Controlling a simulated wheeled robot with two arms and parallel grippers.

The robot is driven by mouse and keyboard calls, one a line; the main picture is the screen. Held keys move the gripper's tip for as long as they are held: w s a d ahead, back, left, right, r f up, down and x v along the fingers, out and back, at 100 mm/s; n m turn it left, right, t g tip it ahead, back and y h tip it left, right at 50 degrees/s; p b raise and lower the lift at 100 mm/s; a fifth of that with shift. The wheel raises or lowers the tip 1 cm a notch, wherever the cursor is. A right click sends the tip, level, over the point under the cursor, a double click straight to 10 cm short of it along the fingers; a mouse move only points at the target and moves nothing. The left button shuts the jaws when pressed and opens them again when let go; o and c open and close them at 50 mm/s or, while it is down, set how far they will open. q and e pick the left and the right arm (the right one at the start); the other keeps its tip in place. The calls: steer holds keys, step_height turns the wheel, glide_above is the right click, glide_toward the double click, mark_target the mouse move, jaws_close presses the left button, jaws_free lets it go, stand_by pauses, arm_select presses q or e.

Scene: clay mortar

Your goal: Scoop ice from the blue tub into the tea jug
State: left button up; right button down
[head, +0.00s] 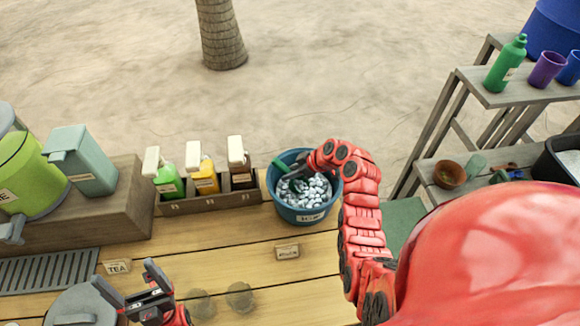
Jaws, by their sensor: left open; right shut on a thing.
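The blue tub (281,209) stands on the wooden table and is filled with pale ice pieces (313,193). My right gripper (292,172) is over the left part of the tub, shut on a green scoop (279,165). The scoop's lower part is down at the ice; how much ice it holds is hard to tell. A grey lidded jug (72,303) at the bottom left, near a TEA label (117,267), looks like the tea jug; the frame cuts it off. My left gripper (128,284) is open and empty just right of this jug.
A box with several pump bottles (204,177) stands left of the tub. A teal jug (83,165) and a green dispenser (30,175) stand on a wooden block. A small label (287,252) lies before the tub. Shelves with cups (547,67) are at right.

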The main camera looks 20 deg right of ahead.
step_height(320, 180, down, 2)
steer(key=shift+f, duration=0.2)
steer(key=s+d, duration=0.1)
steer(key=s+d+p, duration=0.2)
steer(key=s, duration=0.1)
steer(key=shift+d+r, duration=0.35)
steer(key=shift+d, duration=0.05)
steer(key=shift+d+r, duration=0.1)
steer(key=shift+r, duration=0.2)
step_height(320, 180, up, 10)
steer(key=p, duration=0.2)
step_height(320, 180, up, 5)
steer(key=g+h+p, duration=0.5)
steer(key=p, duration=0.1)
glide_above(300, 182)
steer(key=w+a, duration=0.2)
steer(key=shift+s+d+r, duration=0.1)
steer(key=shift+d+r, duration=0.05)
steer(key=shift+d, duration=0.05)
